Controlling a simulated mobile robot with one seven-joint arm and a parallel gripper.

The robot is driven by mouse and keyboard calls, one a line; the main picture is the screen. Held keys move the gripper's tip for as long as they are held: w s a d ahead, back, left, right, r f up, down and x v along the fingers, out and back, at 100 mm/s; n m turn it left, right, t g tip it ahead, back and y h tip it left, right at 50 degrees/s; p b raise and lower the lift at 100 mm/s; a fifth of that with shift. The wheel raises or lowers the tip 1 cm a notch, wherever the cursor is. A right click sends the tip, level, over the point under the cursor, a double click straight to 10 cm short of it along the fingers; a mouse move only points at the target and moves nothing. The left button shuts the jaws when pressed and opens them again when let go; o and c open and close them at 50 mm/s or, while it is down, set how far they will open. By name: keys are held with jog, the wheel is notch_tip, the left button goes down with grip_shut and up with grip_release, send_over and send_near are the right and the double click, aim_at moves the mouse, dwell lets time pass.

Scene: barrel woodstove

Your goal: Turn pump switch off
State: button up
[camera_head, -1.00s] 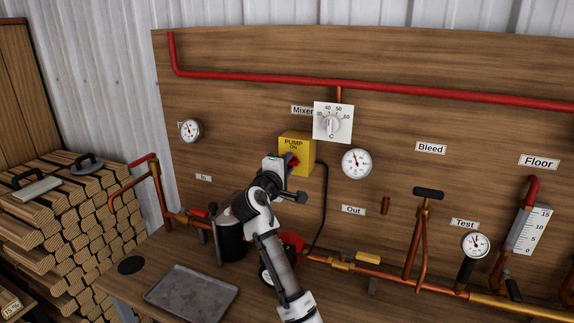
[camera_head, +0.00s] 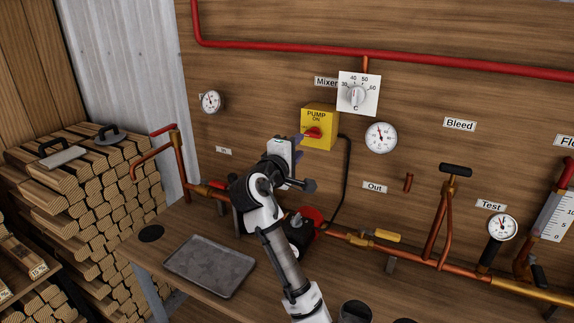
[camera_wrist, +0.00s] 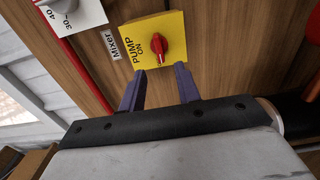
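The pump switch is a yellow box (camera_head: 321,140) marked "PUMP ON" with a red rotary knob (camera_head: 313,132), mounted on the wooden panel. In the wrist view the yellow box (camera_wrist: 177,30) and red knob (camera_wrist: 156,47) show just beyond my fingertips. The knob's long grip lies roughly upright in that view, turned sideways to the lettering. My gripper (camera_wrist: 161,69) is open, with its two dark fingers apart and nothing between them. In the head view my gripper (camera_head: 299,143) is at the lower left of the box, apart from the knob.
The white mixer dial (camera_head: 357,93) and a round gauge (camera_head: 381,137) are to the right of the switch. A black cable (camera_head: 346,180) hangs from the box. Copper pipes run below, above a bench with a grey tray (camera_head: 210,265).

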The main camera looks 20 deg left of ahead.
jog(key=s+b, duration=0.1)
jog(key=s, duration=0.5)
jog(key=shift+a, duration=0.1)
